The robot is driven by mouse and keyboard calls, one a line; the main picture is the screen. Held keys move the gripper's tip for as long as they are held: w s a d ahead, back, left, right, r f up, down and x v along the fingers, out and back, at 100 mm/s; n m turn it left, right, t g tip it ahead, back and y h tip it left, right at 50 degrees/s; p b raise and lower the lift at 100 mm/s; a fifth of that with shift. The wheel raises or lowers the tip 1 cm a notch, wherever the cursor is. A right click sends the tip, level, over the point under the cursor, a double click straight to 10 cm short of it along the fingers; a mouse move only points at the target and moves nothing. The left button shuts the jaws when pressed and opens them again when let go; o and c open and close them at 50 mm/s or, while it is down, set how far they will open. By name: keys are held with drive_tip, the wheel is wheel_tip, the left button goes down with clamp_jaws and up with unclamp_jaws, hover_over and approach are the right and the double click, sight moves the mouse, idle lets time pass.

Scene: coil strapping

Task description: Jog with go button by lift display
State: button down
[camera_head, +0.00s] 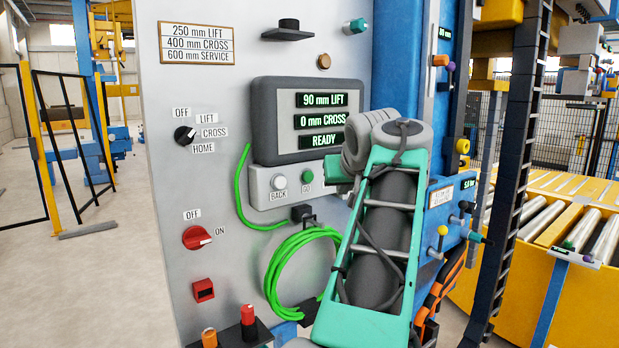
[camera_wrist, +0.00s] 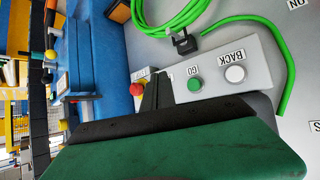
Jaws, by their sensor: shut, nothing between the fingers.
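The lift display (camera_head: 318,121) on the grey panel reads 90 mm LIFT, 0 mm CROSS and READY. Below it, a small grey box carries the green GO button (camera_head: 307,177) and the white BACK button (camera_head: 279,182). In the wrist view the GO button (camera_wrist: 195,84) lies just right of my gripper's dark fingers (camera_wrist: 156,92), with the white BACK button (camera_wrist: 235,73) farther right. My gripper is shut and empty. It appears apart from the GO button, but I cannot tell the depth gap. In the head view my arm hides the fingertips.
A selector knob (camera_head: 185,135) has OFF, LIFT, CROSS and HOME labels; its exact setting is unclear. A red switch (camera_head: 196,238) points towards ON. A green cable coil (camera_head: 300,265) hangs below the buttons. A plate (camera_head: 197,44) lists 250 mm LIFT, 400 mm CROSS, 600 mm SERVICE.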

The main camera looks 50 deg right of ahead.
approach(312, 181)
drive_tip(key=shift+w+d+f+p, duration=0.1)
drive_tip(key=shift+w+d+f, duration=0.2)
drive_tip(key=shift+d+f, duration=0.3)
drive_tip(key=shift+w+d+f+p, duration=0.1)
drive_tip(key=shift+w+d+f, duration=0.2)
drive_tip(key=shift+d+f, duration=0.3)
drive_tip(key=shift+w+d+f+p, duration=0.1)
drive_tip(key=shift+w+d+f, duration=0.2)
drive_tip(key=shift+d+f, duration=0.3)
drive_tip(key=shift+a+f, duration=0.1)
drive_tip(key=shift+w, duration=0.15)
idle(0.5)
drive_tip(key=shift+w, duration=0.3)
drive_tip(key=shift+w+p, duration=0.45)
drive_tip(key=shift+p, duration=0.1)
idle(0.6)
drive_tip(key=shift+s, duration=0.15)
idle(0.4)
drive_tip(key=shift+s+b, duration=0.3)
drive_tip(key=shift+s, duration=0.4)
